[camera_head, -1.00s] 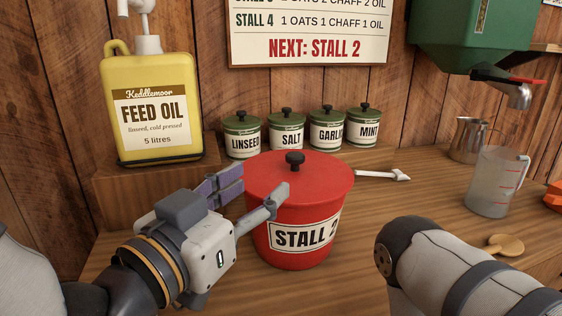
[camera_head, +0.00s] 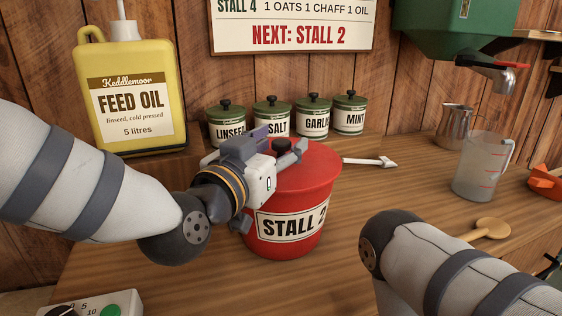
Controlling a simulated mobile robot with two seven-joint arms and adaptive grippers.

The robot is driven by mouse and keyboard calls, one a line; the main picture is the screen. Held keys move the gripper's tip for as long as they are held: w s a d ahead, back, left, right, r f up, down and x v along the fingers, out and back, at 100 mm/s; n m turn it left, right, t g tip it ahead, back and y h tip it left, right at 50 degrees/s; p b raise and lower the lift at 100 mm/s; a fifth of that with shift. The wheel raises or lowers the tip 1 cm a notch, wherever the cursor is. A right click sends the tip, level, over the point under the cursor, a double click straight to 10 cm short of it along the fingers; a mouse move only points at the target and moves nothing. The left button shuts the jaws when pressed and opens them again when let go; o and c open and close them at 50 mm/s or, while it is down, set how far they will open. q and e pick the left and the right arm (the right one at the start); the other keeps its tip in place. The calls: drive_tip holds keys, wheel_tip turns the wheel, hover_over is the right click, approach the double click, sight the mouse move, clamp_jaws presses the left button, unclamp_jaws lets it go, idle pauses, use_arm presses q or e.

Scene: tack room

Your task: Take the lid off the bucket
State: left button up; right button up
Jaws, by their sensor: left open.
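The red bucket (camera_head: 285,243), labelled STALL 2, stands upright on the wooden counter. Its red lid (camera_head: 318,170) sits on top, with a dark knob (camera_head: 281,146) in the middle. My left gripper (camera_head: 279,139) is over the left part of the lid, with its jaws open and its fingertips around or just beside the knob. I cannot tell whether they touch it. The gripper hides the lid's left side. Of my right arm only a link shows at the lower right; its gripper is out of the picture.
A yellow feed oil jug (camera_head: 130,90) stands on a raised wooden block at the left. Several green-lidded tins (camera_head: 313,120) line the back. A white-handled tool (camera_head: 368,162), a clear measuring jug (camera_head: 476,170), a metal pitcher (camera_head: 453,128) and a wooden scoop (camera_head: 490,228) lie to the right.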

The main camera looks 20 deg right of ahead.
use_arm(q)
clamp_jaws()
